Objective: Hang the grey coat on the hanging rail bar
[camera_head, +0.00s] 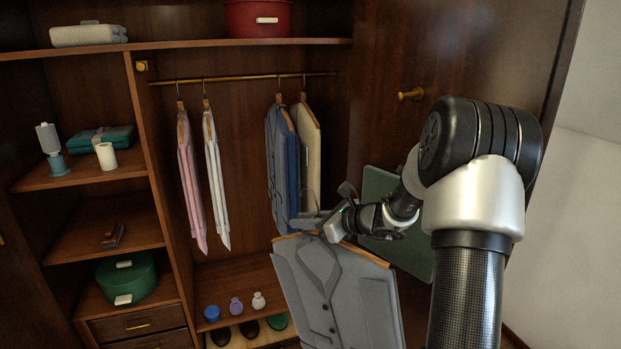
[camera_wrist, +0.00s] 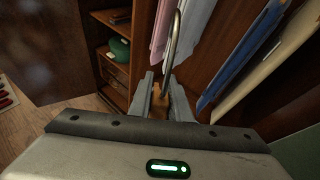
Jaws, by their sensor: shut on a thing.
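The grey coat (camera_head: 338,292) hangs on a wooden hanger below my gripper, in front of the armoire opening at the lower middle of the head view. My gripper (camera_head: 318,222) is shut on its hanger near the hook. In the wrist view my gripper (camera_wrist: 166,108) has the hanger's metal hook (camera_wrist: 174,48) standing up between its fingers. The brass hanging rail bar (camera_head: 240,78) runs across the top of the middle compartment, above and behind the coat. The coat is apart from the bar. The coat itself is mostly hidden in the wrist view.
On the bar, a pink garment (camera_head: 188,180) and a white garment (camera_head: 215,180) hang left; blue garments (camera_head: 280,165) and a cream garment (camera_head: 308,150) hang right. Free bar lies between the groups. An open door (camera_head: 450,60) stands right; small bottles (camera_head: 236,306) stand below.

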